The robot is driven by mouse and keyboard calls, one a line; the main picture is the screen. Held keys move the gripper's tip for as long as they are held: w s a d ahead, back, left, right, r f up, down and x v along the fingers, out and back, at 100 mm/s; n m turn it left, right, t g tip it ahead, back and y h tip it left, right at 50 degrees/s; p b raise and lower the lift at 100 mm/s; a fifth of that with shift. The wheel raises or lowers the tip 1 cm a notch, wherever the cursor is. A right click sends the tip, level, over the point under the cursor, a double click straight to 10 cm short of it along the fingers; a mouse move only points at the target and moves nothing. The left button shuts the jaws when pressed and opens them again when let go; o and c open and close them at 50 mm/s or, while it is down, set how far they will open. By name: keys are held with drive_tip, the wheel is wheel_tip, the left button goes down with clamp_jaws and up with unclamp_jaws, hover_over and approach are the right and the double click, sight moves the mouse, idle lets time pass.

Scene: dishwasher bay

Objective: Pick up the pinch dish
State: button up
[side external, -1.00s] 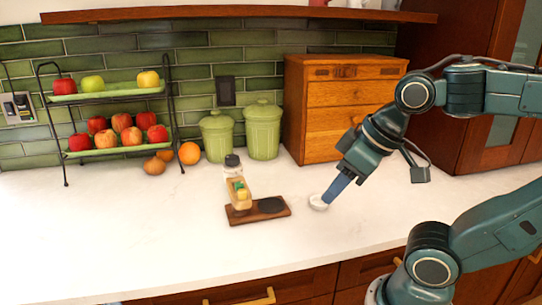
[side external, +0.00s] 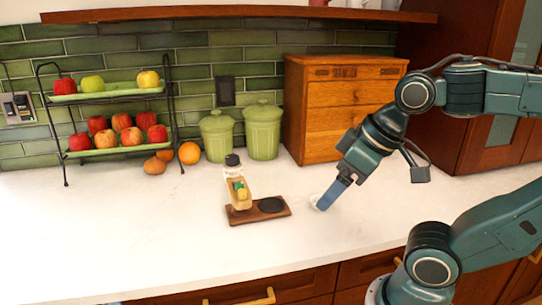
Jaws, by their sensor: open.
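The pinch dish (side external: 315,199) is a small white round dish on the white counter, just right of the wooden board. My gripper (side external: 323,206) points down and left at it, with its blue fingers open. The fingertips are low at the dish and hide its right and front part. Only a sliver of the dish's left and upper side shows. Whether the fingers touch the dish or straddle its rim cannot be told from this side.
The wooden board (side external: 240,217) carries a black-capped bottle (side external: 238,185) and a dark disc (side external: 271,205). Two green canisters (side external: 262,130), a wooden drawer box (side external: 325,120) and a fruit rack (side external: 110,115) stand behind. The front counter (side external: 190,255) is clear.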

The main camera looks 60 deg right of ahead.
drive_tip(key=shift+w, duration=0.1)
drive_tip(key=w+d+n+g, duration=0.3)
drive_tip(key=w+d+n, duration=0.3)
drive_tip(key=w+d, duration=0.4)
drive_tip(key=s+d+f+n+y, duration=0.1)
drive_tip(key=d+f+n, duration=0.4)
drive_tip(key=d, duration=1.1)
drive_tip(key=shift+f+g+y, duration=0.4)
drive_tip(key=shift+f+y, duration=0.15)
drive_tip(key=shift+y, duration=0.25)
drive_tip(key=shift+f, duration=0.1)
drive_tip(key=x, duration=0.8)
drive_tip(key=shift+f, duration=0.2)
